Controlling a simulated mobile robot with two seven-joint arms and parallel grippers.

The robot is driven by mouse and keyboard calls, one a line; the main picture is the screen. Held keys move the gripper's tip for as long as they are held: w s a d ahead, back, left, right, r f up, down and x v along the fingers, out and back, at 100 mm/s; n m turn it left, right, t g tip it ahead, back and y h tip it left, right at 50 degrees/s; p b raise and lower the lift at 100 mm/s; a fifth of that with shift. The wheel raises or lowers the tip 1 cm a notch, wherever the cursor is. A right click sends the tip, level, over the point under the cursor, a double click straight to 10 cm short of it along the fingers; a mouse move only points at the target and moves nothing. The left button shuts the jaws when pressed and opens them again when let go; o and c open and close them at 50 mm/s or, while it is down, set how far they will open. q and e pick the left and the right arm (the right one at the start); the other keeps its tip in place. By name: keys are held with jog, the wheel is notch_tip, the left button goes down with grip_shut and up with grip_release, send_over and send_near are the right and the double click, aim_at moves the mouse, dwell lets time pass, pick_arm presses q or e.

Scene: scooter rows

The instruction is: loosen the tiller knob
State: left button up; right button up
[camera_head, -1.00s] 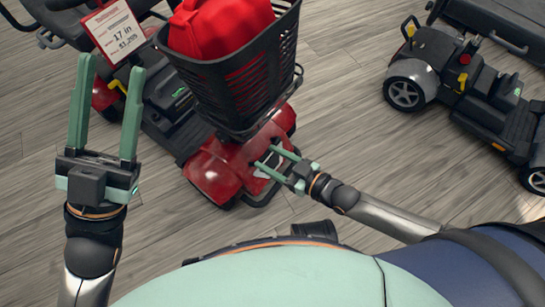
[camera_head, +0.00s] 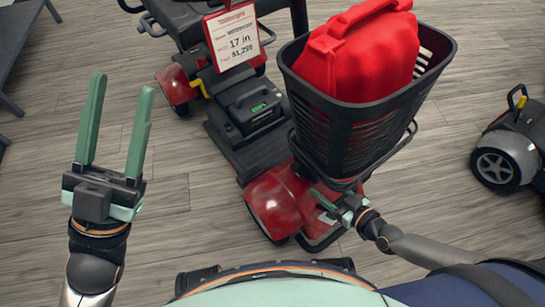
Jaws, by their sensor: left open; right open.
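A red scooter (camera_head: 268,200) stands in front of me, with a black basket (camera_head: 345,135) on its front. No tiller knob can be made out; the basket and its load cover much of the tiller area. My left gripper (camera_head: 122,84) is open and empty, raised over the floor left of the scooter. My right gripper (camera_head: 318,197) is open at the scooter's red front, just below the basket. Its small fingers overlap the bodywork in the picture, and I cannot tell whether they touch it.
A red container (camera_head: 362,50) sits in the basket. A price tag (camera_head: 233,36) hangs near the scooter's seat. A black battery box (camera_head: 252,106) is on its deck. Another scooter (camera_head: 510,150) stands at the right edge. The floor (camera_head: 190,160) between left gripper and scooter is clear.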

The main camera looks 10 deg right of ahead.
aim_at(298, 166)
jog(key=b+x, duration=0.1)
jog(key=x, duration=0.3)
jog(key=b+x, duration=0.2)
jog(key=x, duration=0.2)
jog(key=b+x, duration=0.2)
jog(key=x, duration=0.2)
jog(key=shift+w+d+f, duration=0.25)
jog(key=shift+w+f, duration=0.1)
jog(key=shift+f, duration=0.1)
pick_arm(q)
notch_tip(298, 166, down, 6)
jog(key=shift+w+f+y+b, duration=0.2)
jog(key=shift+w+y+b, duration=0.1)
pick_arm(e)
jog(key=shift+w+a+f, duration=0.1)
jog(key=shift+w+a, duration=0.1)
jog(key=shift+w, duration=0.15)
pick_arm(q)
jog(key=shift+a, duration=0.1)
pick_arm(e)
grip_shut()
